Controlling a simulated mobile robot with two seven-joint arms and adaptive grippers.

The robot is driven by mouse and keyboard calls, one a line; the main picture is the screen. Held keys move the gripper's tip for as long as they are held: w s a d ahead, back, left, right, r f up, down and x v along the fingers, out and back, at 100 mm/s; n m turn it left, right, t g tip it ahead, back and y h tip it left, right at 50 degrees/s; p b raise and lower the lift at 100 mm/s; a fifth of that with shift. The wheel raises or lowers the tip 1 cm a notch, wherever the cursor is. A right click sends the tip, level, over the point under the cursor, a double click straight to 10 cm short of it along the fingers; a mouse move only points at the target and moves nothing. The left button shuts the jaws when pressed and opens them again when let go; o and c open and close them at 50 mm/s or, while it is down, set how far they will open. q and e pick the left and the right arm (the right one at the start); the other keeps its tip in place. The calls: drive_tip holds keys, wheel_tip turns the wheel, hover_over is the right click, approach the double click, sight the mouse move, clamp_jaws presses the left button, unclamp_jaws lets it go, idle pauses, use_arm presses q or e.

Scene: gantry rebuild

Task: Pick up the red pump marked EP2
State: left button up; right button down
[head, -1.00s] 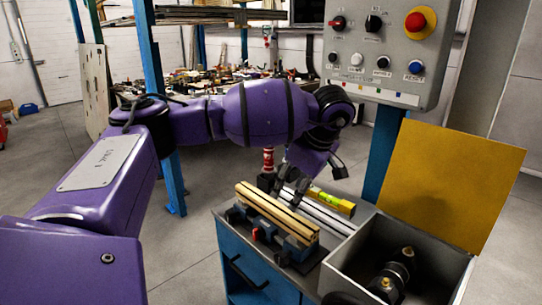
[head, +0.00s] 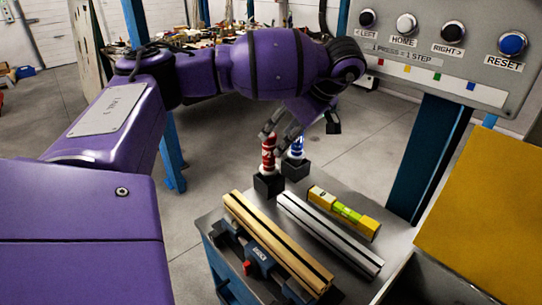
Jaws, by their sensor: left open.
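A red pump (head: 268,152) with white bands stands upright in a black block on the far left part of the bench top; its marking is too small to read. A blue and white pump (head: 297,149) stands in a second black block just right of it. My left gripper (head: 298,132) is open and empty, reaching down from above, close to the tops of both pumps. Its fingers partly cover them, and I cannot tell whether any finger touches the red pump. My right gripper is not in view.
On the bench (head: 205,222), a wooden rail in a blue vise (head: 262,262), a metal rail (head: 330,235) and a yellow level (head: 343,213) lie in front of the pumps. A yellow lid (head: 475,220) and a control panel (head: 445,45) stand at right.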

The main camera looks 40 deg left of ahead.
sight(269, 149)
use_arm(q)
drive_tip(key=shift+s+a+f+b, duration=0.2)
drive_tip(key=shift+a+f+b, duration=0.1)
drive_tip(key=shift+f, duration=0.35)
drive_tip(key=shift+s+a+f+b, duration=0.2)
drive_tip(key=shift+a+f, duration=0.1)
drive_tip(key=shift+f, duration=0.3)
drive_tip(key=shift+a+f, duration=0.25)
drive_tip(key=shift+f, duration=0.05)
drive_tip(key=x, duration=0.3)
drive_tip(key=shift+a, duration=0.15)
drive_tip(key=shift+a+f, duration=0.25)
clamp_jaws()
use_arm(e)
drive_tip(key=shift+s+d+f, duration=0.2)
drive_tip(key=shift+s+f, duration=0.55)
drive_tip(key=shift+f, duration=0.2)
